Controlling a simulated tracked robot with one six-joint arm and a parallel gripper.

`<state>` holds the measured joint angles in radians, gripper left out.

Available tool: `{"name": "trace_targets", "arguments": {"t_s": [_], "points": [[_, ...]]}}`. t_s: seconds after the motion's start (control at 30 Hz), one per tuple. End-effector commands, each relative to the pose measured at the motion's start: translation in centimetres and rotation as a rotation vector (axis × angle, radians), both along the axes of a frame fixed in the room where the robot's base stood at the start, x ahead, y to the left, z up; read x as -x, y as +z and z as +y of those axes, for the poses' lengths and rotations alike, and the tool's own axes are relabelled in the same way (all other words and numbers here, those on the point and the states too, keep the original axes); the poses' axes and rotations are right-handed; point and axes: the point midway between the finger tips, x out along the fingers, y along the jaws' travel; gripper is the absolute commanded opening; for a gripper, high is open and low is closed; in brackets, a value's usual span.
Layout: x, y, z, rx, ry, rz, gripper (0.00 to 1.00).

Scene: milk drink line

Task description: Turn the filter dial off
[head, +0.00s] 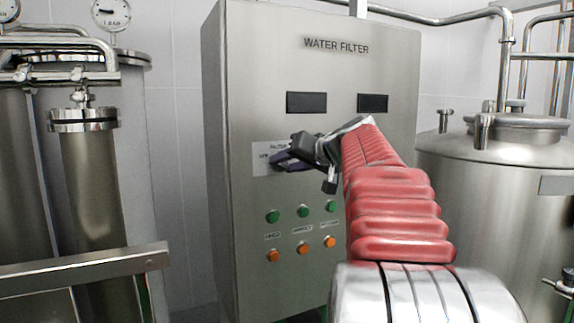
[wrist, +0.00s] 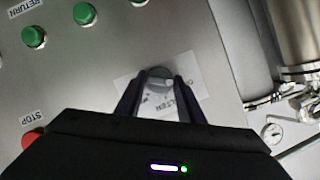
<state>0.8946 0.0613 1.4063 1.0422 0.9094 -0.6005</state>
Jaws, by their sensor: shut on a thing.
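The filter dial (wrist: 159,76) is a grey round knob on a white label plate, seen in the wrist view between the tips of my gripper's two fingers. My gripper (wrist: 159,90) is shut on it. In the head view my gripper (head: 278,162) reaches the white label plate (head: 262,158) on the front of the water filter cabinet (head: 334,75). There the dial is hidden behind the gripper. The fingers cover part of the label in the wrist view, so I cannot tell which mark the dial points to.
Below the plate are green buttons (head: 303,211) and orange buttons (head: 303,248). Two dark displays (head: 306,102) sit above. A steel tank (head: 490,190) stands at the right. Cylinders (head: 95,190) and a metal rail (head: 85,268) are at the left.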

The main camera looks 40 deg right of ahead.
Motion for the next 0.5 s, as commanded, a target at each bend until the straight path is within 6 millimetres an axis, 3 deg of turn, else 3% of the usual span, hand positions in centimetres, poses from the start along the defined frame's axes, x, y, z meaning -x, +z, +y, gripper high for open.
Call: {"name": "trace_targets", "arguments": {"t_s": [0.33,0.37,0.5], "points": [[-0.12,-0.6,-0.06,-0.001,0.003,0.01,0.12],[-0.12,-0.6,-0.06,-0.001,0.003,0.01,0.37],[-0.09,-0.46,-0.05,0.0,0.002,0.007,0.47]]}}
